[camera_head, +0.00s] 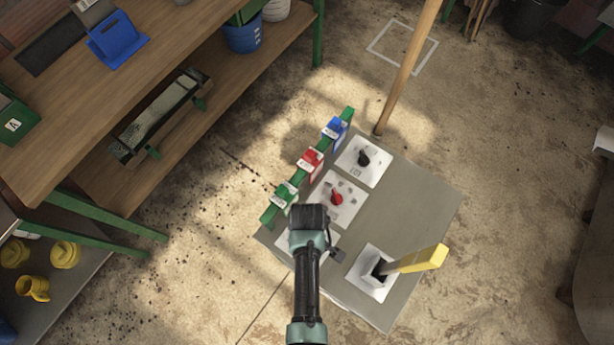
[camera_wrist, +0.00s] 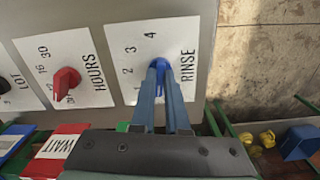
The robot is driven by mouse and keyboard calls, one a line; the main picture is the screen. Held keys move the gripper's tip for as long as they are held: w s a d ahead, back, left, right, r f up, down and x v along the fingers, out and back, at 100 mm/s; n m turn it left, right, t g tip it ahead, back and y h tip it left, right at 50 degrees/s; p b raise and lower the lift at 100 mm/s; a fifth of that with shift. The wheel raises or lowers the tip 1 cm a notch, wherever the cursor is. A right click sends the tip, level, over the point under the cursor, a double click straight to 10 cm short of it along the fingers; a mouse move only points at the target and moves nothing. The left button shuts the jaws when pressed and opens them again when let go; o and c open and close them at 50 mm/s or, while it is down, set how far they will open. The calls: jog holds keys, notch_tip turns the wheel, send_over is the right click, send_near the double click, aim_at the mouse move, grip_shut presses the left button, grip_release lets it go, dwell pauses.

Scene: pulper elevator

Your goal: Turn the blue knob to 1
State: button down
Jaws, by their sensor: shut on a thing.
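The blue knob (camera_wrist: 160,65) sits on a white plate (camera_wrist: 119,40) marked RINSE in the wrist view, with the digits 2, 3 and 4 readable around it. The 1 is not clearly readable near the fingers. My gripper (camera_wrist: 160,72) has its two fingers shut on the blue knob, one on each side. The fingers hide much of the knob, so I cannot tell which digit it points to. In the head view my gripper (camera_head: 311,222) is over the near left part of the grey panel (camera_head: 405,215) and hides the knob.
A red knob (camera_head: 336,199) and a black knob (camera_head: 364,158) stand on plates beyond my gripper. A yellow-handled lever (camera_head: 425,260) sticks up at the right. Green, red (camera_head: 310,160) and blue tags line the panel's left edge. A wooden pole (camera_head: 408,70) rises behind.

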jog(key=shift+m, duration=0.3)
jog(key=m+p, duration=0.1)
jog(key=m, duration=0.1)
jog(key=shift+r+m, duration=0.1)
jog(key=shift+m, duration=0.2)
jog(key=shift+m+p, duration=0.55)
jog(key=shift+m, duration=1.65)
jog(key=c, duration=0.9)
grip_release()
notch_tip(320, 180, up, 13)
jog(key=shift+f+p, duration=0.1)
jog(key=shift+p, duration=0.2)
